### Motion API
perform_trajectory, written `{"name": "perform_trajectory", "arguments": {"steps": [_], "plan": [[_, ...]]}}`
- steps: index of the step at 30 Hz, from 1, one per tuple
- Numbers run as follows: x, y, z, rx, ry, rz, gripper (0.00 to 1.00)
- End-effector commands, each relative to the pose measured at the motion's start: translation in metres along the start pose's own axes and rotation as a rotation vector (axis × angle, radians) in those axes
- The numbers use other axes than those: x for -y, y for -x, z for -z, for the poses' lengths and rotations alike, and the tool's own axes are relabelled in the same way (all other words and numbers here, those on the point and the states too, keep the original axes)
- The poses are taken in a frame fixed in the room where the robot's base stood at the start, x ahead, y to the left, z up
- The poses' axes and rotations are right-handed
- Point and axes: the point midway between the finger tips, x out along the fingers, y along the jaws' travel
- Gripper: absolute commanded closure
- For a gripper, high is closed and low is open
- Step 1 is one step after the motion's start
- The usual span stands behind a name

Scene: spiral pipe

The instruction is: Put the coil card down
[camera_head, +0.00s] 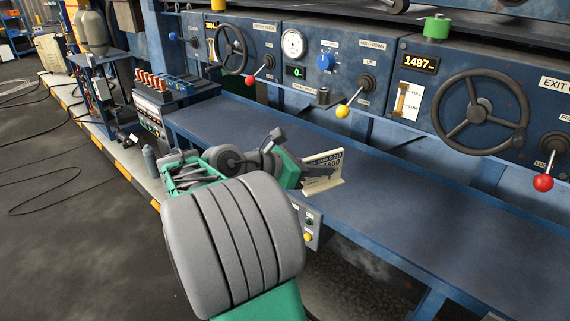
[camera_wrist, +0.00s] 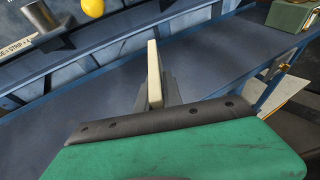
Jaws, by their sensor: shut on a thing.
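The coil card (camera_head: 323,167) is a cream plate with dark print and a small foot along its lower edge. My gripper (camera_head: 304,168) is shut on the card at its left side and holds it upright over the blue bench (camera_head: 400,184). In the wrist view the card shows edge-on (camera_wrist: 154,75) between the dark fingers (camera_wrist: 158,97) of my gripper. I cannot tell whether the card's foot touches the bench top. My arm hides part of the bench and its front edge.
A blue control panel stands behind the bench, with handwheels (camera_head: 481,112), a yellow-knobbed lever (camera_head: 342,112) and a red-knobbed lever (camera_head: 543,182) reaching over it. The bench top is clear right of the card. A small box with buttons (camera_head: 309,228) hangs at the front edge.

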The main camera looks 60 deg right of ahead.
Motion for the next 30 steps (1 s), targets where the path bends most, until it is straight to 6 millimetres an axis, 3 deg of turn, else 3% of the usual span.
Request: {"name": "perform_trajectory", "arguments": {"steps": [7, 16, 21, 28, 30], "plan": [[0.011, -0.019, -0.003, 0.001, -0.011, 0.034, 1.0], [0.027, -0.109, 0.005, 0.001, -0.01, 0.036, 1.0], [0.029, -0.146, 0.03, 0.001, -0.008, 0.03, 1.0], [0.032, -0.171, 0.046, 0.0, -0.008, 0.029, 1.0], [0.031, -0.175, 0.061, -0.001, -0.004, 0.027, 1.0]]}}
